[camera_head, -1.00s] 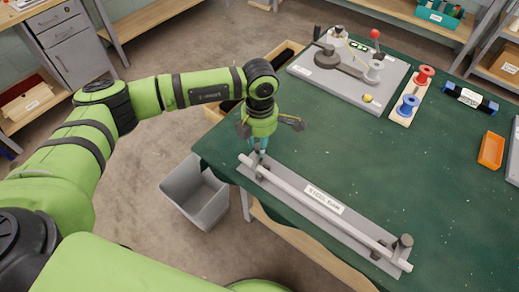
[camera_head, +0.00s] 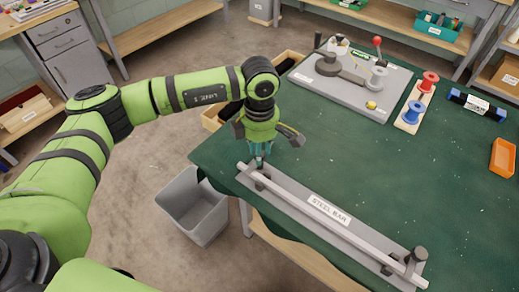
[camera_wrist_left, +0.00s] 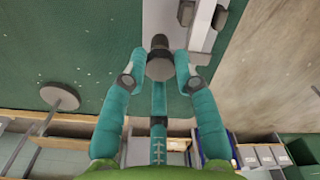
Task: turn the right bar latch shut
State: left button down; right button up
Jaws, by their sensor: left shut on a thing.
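The steel bar (camera_head: 340,223) lies along a grey base plate (camera_head: 292,200) at the table's near edge. A dark latch post (camera_head: 417,254) stands at the bar's right end in the head view. My left gripper (camera_head: 259,160) points down over the bar's left end there. In the left wrist view, its teal fingertips (camera_wrist_left: 160,68) are closed on both sides of a dark round latch knob (camera_wrist_left: 159,63). The fingers mostly hide this latch in the head view, so I cannot tell how far it is turned. My right gripper is in neither view.
A grey board (camera_head: 350,85) with a crank and a red-knobbed lever stands at the back of the green table (camera_head: 400,170). A spool rack (camera_head: 416,100) and an orange tray (camera_head: 502,157) stand to the right. A grey bin (camera_head: 193,205) stands on the floor beside the table.

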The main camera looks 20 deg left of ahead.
pick_arm(q)
jog(key=c, duration=1)
grip_release()
jog(key=shift+o, duration=0.2)
notch_tip(320, 180, up, 12)
